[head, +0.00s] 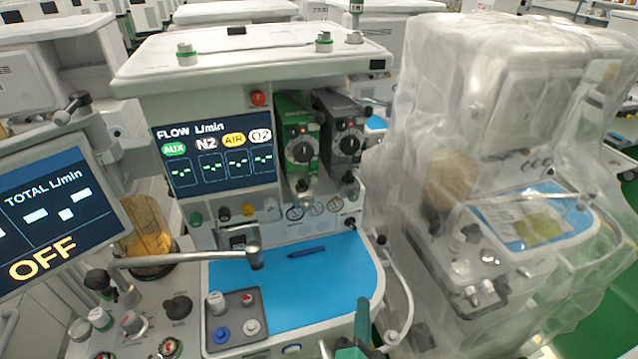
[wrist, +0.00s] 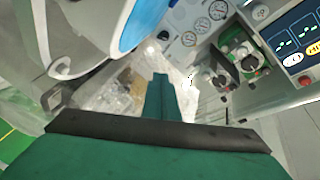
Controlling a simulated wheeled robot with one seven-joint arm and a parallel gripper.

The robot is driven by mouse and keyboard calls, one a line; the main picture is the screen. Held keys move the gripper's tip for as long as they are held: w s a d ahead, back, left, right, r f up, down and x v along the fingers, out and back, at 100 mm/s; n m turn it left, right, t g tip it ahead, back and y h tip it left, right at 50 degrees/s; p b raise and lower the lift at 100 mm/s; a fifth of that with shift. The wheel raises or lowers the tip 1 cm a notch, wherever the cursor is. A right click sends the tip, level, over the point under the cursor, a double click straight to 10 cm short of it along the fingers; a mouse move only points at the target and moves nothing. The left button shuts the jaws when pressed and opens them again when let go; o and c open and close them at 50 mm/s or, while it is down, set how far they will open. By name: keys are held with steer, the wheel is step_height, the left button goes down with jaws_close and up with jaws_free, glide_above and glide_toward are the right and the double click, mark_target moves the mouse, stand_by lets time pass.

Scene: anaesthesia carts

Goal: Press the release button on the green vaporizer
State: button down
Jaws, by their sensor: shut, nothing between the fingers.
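The green vaporizer (head: 298,140) stands upright in the middle of the anaesthesia cart, right of the flow screen, with a round black dial on its front. A dark grey vaporizer (head: 343,132) stands just right of it. My gripper (head: 362,318) is at the bottom of the head view, in front of the cart's blue worktop and well apart from the vaporizer. In the wrist view its green fingers (wrist: 161,98) are together and empty. The vaporizers appear tilted at the upper right there, beside the screen.
The flow screen (head: 213,158) is left of the vaporizers. A blue worktop (head: 330,275) holds a pen (head: 306,252). A metal arm (head: 190,259) reaches over its left side. A plastic-covered cart (head: 490,120) stands close on the right. The air before the vaporizers looks clear.

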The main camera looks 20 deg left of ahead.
steer(key=w+a+r+y, duration=0.2)
steer(key=w+a+r, duration=0.1)
steer(key=r, duration=0.6)
steer(key=w+a+r+m+g+y, duration=0.1)
steer(key=w+a+r+y, duration=0.2)
steer(key=r, duration=0.7)
steer(key=w+a+r+y, duration=0.2)
steer(key=w+a+r, duration=0.1)
steer(key=r, duration=0.6)
steer(key=shift+w+a+r+g+y, duration=0.2)
steer(key=shift+w+a+g+y, duration=0.2)
steer(key=shift+w, duration=0.3)
